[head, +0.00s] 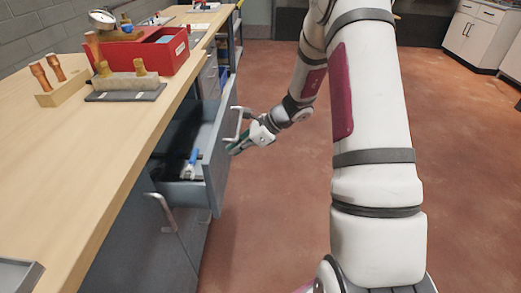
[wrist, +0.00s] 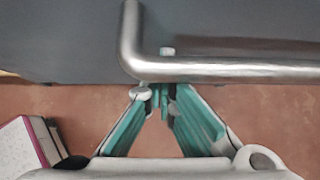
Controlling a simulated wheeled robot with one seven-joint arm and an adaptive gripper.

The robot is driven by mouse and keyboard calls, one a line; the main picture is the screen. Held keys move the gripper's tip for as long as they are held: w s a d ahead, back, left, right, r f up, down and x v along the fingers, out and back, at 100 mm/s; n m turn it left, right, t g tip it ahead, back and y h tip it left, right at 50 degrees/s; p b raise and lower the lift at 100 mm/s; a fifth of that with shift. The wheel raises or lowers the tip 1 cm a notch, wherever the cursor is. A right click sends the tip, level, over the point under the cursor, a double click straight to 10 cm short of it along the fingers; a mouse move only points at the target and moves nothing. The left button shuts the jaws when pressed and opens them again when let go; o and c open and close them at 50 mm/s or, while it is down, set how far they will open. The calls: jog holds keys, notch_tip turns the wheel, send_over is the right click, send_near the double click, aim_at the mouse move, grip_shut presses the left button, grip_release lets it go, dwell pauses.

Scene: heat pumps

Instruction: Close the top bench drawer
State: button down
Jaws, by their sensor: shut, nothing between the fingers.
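The top bench drawer (head: 214,160) is grey and stands open, pulled out from under the wooden bench top. A blue-handled tool (head: 190,165) lies inside it. Its metal bar handle (head: 238,122) is on the front face; the handle (wrist: 220,70) also shows large in the wrist view, with the grey drawer front (wrist: 230,20) behind it. My gripper (head: 233,150) is at the drawer front, right by the handle. In the wrist view its green fingers (wrist: 160,92) are together and empty, with their tips at the handle bar. I cannot tell whether they touch it.
The bench top (head: 120,140) holds a red toolbox (head: 150,52), a wooden stand with tool handles (head: 62,85) and a dark block base (head: 125,92). A lower door with a handle (head: 160,210) is below the drawer. The reddish floor (head: 270,200) right of the bench is clear.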

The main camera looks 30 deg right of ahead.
jog(key=w+a, duration=0.3)
jog(key=a, duration=0.1)
jog(key=w+a, duration=0.2)
jog(key=a, duration=0.2)
jog(key=w+a, duration=0.3)
jog(key=a, duration=0.1)
jog(key=shift+w+a, duration=0.35)
jog(key=shift+a, duration=0.15)
